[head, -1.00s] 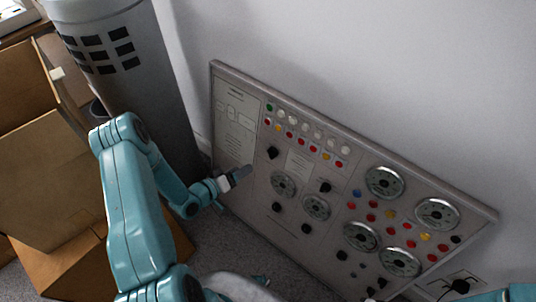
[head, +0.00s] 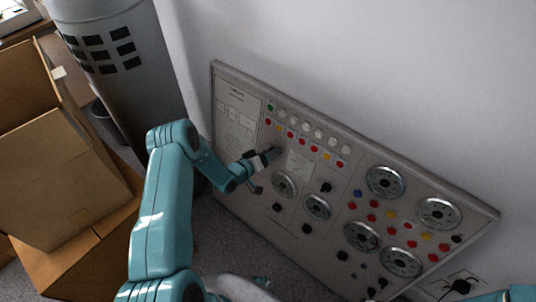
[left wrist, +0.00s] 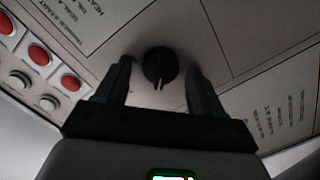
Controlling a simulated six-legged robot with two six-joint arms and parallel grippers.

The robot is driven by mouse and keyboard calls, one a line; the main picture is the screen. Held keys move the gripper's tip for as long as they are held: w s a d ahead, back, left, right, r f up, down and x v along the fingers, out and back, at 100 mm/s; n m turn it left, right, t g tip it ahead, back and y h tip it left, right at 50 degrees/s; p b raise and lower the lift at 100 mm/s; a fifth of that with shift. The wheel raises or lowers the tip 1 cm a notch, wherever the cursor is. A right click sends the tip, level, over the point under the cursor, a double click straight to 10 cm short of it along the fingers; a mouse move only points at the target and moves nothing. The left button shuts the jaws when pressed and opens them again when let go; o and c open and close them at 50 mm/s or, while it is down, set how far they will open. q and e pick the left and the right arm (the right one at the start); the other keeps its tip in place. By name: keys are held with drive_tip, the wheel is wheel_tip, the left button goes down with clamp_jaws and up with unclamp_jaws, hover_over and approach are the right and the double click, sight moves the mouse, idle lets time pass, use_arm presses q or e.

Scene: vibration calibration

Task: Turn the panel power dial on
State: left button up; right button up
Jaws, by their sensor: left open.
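The grey control panel (head: 335,112) leans against the wall in the head view. In the left wrist view a round black dial (left wrist: 160,62) with a pale pointer mark toward the bottom of the picture sits on its face. My left gripper (head: 275,152) is at the panel's upper left, over this dial, and hides it in the head view. In the left wrist view my open left gripper (left wrist: 159,72) has one finger on each side of the dial, with gaps showing. I cannot tell how far the fingertips are from the panel face. My right gripper is out of view.
Rows of coloured buttons (head: 302,138) lie just above the dial. Round gauges (head: 385,182) and more black knobs (head: 326,187) fill the panel's right. Cardboard boxes (head: 60,180) and a grey cylinder (head: 125,70) stand at the left.

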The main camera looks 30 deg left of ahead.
use_arm(q)
drive_tip(key=c, duration=1)
drive_tip(key=shift+c, duration=0.2)
drive_tip(key=shift+d+m+y+b, duration=0.15)
drive_tip(key=shift+m+y+b, duration=0.25)
drive_tip(key=shift+m+b, duration=2.6)
drive_tip(key=shift+d+m+y+b, duration=0.15)
drive_tip(key=shift+m+y+b, duration=0.25)
drive_tip(key=shift+m+b, duration=2.6)
drive_tip(key=shift+d+m+y+b, duration=0.15)
drive_tip(key=shift+m+y+b, duration=0.25)
drive_tip(key=shift+m+b, duration=2.6)
drive_tip(key=shift+n+b, duration=0.55)
drive_tip(key=shift+n, duration=0.05)
drive_tip(key=o, duration=1)
